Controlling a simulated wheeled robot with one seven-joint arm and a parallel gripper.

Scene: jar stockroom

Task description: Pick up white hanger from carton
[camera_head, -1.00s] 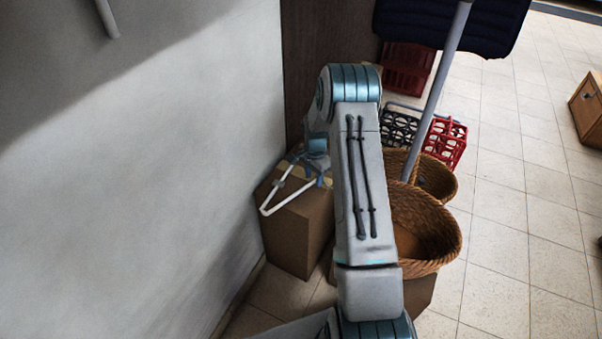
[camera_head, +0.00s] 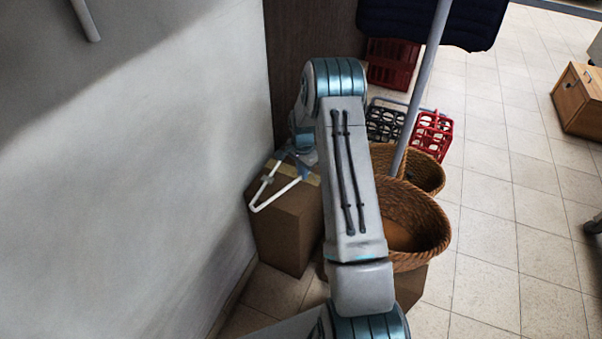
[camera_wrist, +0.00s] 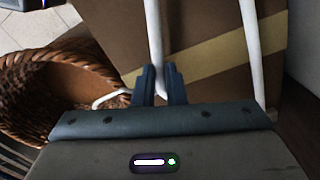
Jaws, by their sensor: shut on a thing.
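The white hanger (camera_head: 264,202) is at the top of the brown carton (camera_head: 286,232), near the grey wall. My gripper (camera_wrist: 160,82) is shut on a white bar of the hanger (camera_wrist: 154,38) in the wrist view. Another white bar runs down the right of that view. The carton (camera_wrist: 205,28) with its tan tape strip lies behind the bars. In the head view my arm hides part of the carton top and most of the gripper. I cannot tell whether the hanger touches the carton.
A wicker basket (camera_head: 432,215) stands right of my arm, with another behind it. A grey pole (camera_head: 424,90) rises there. Red crate (camera_head: 435,130) and bottle racks stand farther back. The wall (camera_head: 150,190) is close on the left. Tiled floor is free at right.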

